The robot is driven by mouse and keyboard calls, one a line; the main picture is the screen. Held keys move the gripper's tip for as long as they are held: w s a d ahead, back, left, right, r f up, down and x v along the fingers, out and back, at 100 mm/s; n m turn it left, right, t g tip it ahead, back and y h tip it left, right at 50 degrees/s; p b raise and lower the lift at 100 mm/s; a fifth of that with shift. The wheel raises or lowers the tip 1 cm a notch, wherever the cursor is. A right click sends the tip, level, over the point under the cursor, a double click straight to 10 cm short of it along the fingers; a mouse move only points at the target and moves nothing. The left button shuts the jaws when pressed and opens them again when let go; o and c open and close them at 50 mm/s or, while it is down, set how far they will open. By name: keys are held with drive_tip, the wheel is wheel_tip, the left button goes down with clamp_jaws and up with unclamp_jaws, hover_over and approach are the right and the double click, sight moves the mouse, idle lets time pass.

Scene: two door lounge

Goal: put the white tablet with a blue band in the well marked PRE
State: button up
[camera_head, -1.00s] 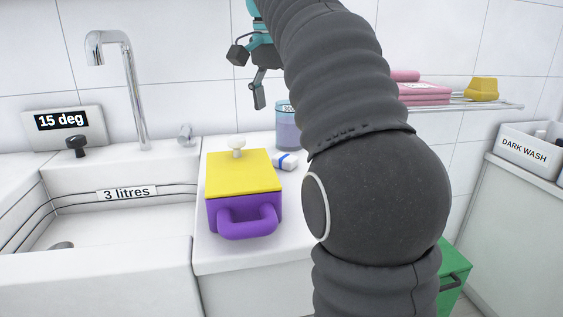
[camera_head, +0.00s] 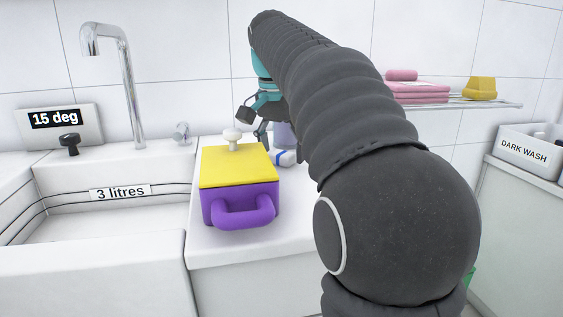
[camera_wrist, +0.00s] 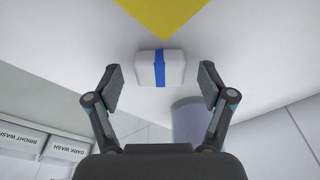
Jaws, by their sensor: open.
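The white tablet with a blue band (camera_wrist: 174,69) lies on the white counter, and shows between and beyond my open fingertips in the wrist view. In the head view the tablet (camera_head: 286,158) is partly hidden by my arm, behind the right side of the purple box. My gripper (camera_wrist: 159,84) is open and empty, apart from the tablet; in the head view my gripper (camera_head: 254,124) is just above and behind it, partly hidden by my arm. No well marked PRE can be seen in these views.
A purple box (camera_head: 247,205) with a yellow lid (camera_head: 236,168) and white knob stands close left of the tablet. A bluish cup (camera_wrist: 190,121) stands near my right finger. A sink (camera_head: 110,215) is at the left, a DARK WASH bin (camera_head: 528,152) at the right.

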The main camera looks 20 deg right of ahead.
drive_tip(key=c, duration=1.2)
drive_tip(key=shift+c, duration=0.2)
